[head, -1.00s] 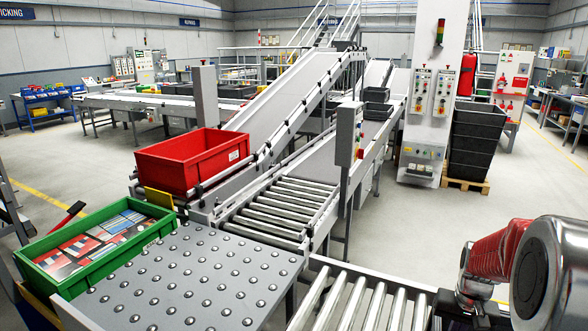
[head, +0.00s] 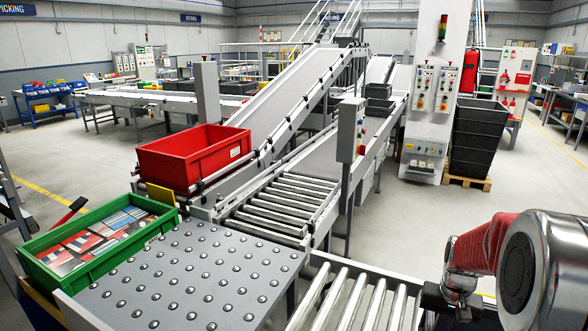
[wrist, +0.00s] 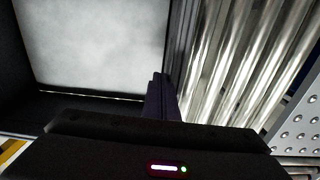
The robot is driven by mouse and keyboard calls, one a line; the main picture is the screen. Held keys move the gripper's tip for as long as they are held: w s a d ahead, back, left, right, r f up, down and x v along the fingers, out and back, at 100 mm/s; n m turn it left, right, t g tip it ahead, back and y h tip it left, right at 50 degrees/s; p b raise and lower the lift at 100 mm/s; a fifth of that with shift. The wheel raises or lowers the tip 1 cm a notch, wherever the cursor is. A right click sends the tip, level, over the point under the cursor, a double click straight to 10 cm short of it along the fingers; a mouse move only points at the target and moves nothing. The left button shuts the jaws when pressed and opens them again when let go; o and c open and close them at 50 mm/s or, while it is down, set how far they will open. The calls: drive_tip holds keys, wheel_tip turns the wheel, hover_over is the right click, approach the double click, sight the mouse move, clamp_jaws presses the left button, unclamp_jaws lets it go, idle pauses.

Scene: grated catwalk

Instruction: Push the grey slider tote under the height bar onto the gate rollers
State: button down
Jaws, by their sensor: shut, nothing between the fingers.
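In the wrist view, a dark-walled box with a pale grey floor (wrist: 95,45) fills the upper left; it looks like the grey slider tote, but only part shows. My gripper (wrist: 160,85) is shut and empty, with its dark fingers near the box's right wall. I cannot tell whether they touch it. Steel rollers (wrist: 230,60) run beside it on the right. A short roller section (head: 283,203) lies past the ball table. I cannot make out a height bar for certain.
The ball table (head: 185,275) fills the front, with a green tote (head: 100,262) of packets at its left edge. A red tote (head: 190,165) stands behind. Near rollers (head: 360,300) adjoin the table's right side. A grey post with a box (head: 350,130) stands by the conveyor.

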drive_tip(key=w+a, duration=0.4)
drive_tip(key=a, duration=0.4)
drive_tip(key=w+a, duration=0.4)
drive_tip(key=a, duration=0.4)
drive_tip(key=shift+a, duration=0.4)
idle(2.6)
drive_tip(key=shift+w+r, duration=0.1)
wheel_tip(320, 180, up, 8)
idle(1.2)
